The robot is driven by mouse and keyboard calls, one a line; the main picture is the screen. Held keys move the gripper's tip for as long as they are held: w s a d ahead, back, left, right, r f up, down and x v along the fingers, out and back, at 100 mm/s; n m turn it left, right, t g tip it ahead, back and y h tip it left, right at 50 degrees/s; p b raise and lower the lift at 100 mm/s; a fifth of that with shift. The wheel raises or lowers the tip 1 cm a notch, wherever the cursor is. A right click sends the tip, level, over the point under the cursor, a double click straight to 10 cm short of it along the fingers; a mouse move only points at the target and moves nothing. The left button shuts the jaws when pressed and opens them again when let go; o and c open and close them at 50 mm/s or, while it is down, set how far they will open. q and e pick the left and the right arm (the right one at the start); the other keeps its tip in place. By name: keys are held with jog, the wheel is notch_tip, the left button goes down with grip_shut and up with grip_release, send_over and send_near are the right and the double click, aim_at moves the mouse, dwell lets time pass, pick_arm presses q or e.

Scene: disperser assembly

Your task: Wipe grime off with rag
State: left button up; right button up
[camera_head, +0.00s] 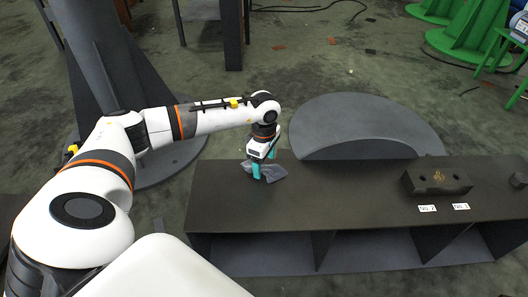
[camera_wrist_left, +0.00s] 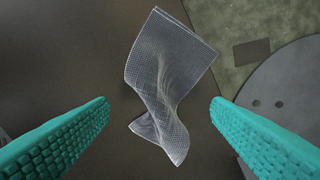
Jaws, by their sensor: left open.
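A crumpled grey rag (camera_wrist_left: 168,75) lies on the dark bench top, and it also shows in the head view (camera_head: 271,172) near the bench's left end. My left gripper (camera_head: 260,172) is right over the rag, pointing down. In the left wrist view its teal ribbed fingers (camera_wrist_left: 160,140) stand wide apart, with the rag between and beyond them and no finger visibly touching it. A dark block (camera_head: 436,180) with a small brownish patch (camera_head: 439,175), perhaps the grime, sits on the bench to the right. My right gripper is not in view.
The bench (camera_head: 340,195) has open compartments below. Two white labels (camera_head: 427,208) are near its front edge by the block. The bench top between rag and block is clear. A grey round plate (camera_head: 365,120) is behind the bench, and green stands (camera_head: 470,35) are at the far right.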

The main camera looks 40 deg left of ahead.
pick_arm(q)
jog(key=shift+f+b, duration=0.7)
jog(key=shift+f, duration=0.55)
jog(key=shift+c, duration=0.2)
grip_shut()
